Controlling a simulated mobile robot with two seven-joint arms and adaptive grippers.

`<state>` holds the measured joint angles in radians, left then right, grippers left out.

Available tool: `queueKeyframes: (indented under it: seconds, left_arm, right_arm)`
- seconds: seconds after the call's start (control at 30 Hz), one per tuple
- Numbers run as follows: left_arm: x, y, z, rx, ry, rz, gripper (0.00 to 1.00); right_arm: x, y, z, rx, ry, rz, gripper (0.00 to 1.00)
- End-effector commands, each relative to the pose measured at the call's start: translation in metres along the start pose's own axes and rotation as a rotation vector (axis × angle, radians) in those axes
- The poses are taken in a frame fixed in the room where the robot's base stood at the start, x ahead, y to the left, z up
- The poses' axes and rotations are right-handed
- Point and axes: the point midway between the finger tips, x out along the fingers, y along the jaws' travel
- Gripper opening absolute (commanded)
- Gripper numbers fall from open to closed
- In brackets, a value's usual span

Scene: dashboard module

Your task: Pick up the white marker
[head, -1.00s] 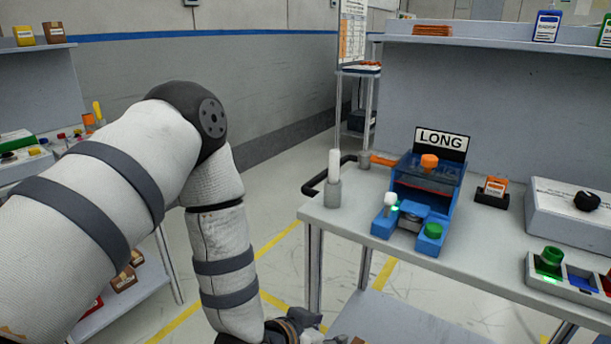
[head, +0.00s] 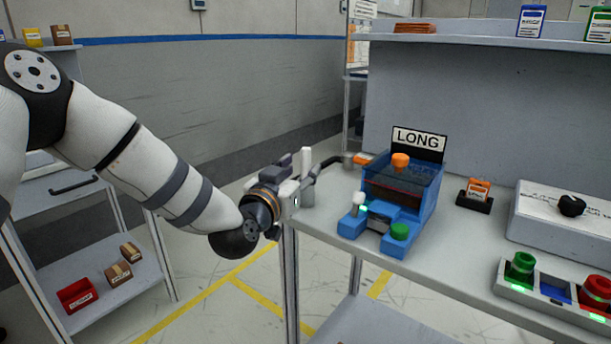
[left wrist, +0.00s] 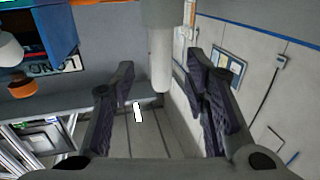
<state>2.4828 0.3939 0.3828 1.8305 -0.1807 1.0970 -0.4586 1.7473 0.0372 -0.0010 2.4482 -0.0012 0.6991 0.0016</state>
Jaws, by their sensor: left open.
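The white marker (head: 306,160) stands upright at the left front corner of the grey table (head: 330,225). In the left wrist view the marker (left wrist: 160,60) shows between my two dark fingers, its grey holder (left wrist: 163,12) at the top edge. My left gripper (head: 303,174) is open at that corner, its fingers on either side of the marker in the picture. In the left wrist view the gripper (left wrist: 158,85) shows clear gaps on both sides of the marker. My right gripper is not in view.
A blue box with a LONG sign (head: 419,139) stands right of the marker, with a white-topped lever (head: 358,199) and green button (head: 399,231). A dark rail (head: 331,161) lies behind the gripper. A low shelf (head: 145,290) is at left. Open floor lies between.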

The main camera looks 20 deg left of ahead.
Motion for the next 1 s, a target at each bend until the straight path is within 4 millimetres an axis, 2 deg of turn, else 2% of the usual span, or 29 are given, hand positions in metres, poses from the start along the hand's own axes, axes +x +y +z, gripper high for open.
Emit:
queueKeyframes:
  seconds: [0.07, 0.2, 0.47, 0.67, 1.0]
  left_arm:
    - [0.016, -0.002, 0.009, 0.000, -0.005, -0.002, 0.42]
    - [0.039, -0.002, 0.009, 0.000, -0.004, -0.001, 0.42]
    - [0.045, -0.002, 0.005, 0.000, -0.001, 0.000, 0.42]
    - [0.044, -0.002, 0.005, 0.000, -0.001, 0.000, 0.00]
    - [0.044, -0.002, 0.001, 0.000, 0.000, 0.000, 0.00]
  right_arm:
    - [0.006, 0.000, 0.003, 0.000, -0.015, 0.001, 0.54]
    - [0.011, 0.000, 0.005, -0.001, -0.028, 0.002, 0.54]
    - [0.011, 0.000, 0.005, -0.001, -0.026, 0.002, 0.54]
    - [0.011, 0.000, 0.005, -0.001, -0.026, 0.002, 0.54]
    - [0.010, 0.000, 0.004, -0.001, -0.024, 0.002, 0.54]
